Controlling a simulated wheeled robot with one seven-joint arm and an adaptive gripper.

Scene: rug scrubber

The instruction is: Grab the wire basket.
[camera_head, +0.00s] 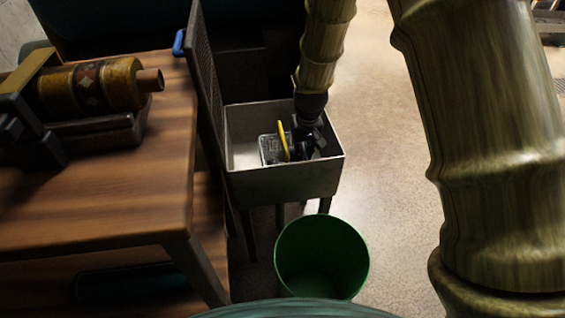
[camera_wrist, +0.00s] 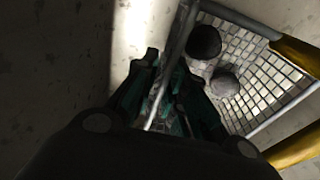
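The wire basket (camera_wrist: 245,75) is a metal mesh basket with a yellow handle. In the head view the basket (camera_head: 268,150) sits inside a grey sink-like basin, with the yellow handle (camera_head: 283,140) standing up. My gripper (camera_head: 305,140) reaches down into the basin at the basket's right side. In the wrist view, my gripper's two fingers (camera_wrist: 166,85) are apart, on either side of the basket's rim wire. Contact with the rim cannot be made out. Two dark round things (camera_wrist: 214,60) lie in the basket. The basket's lower parts are hidden.
The basin (camera_head: 285,184) has raised walls close around my gripper. A wooden bench (camera_head: 130,190) with a cylindrical device (camera_head: 95,87) stands to the left. A dark upright panel (camera_head: 207,80) separates them. A green bin (camera_head: 322,255) stands in front. Open floor (camera_head: 390,190) is to the right.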

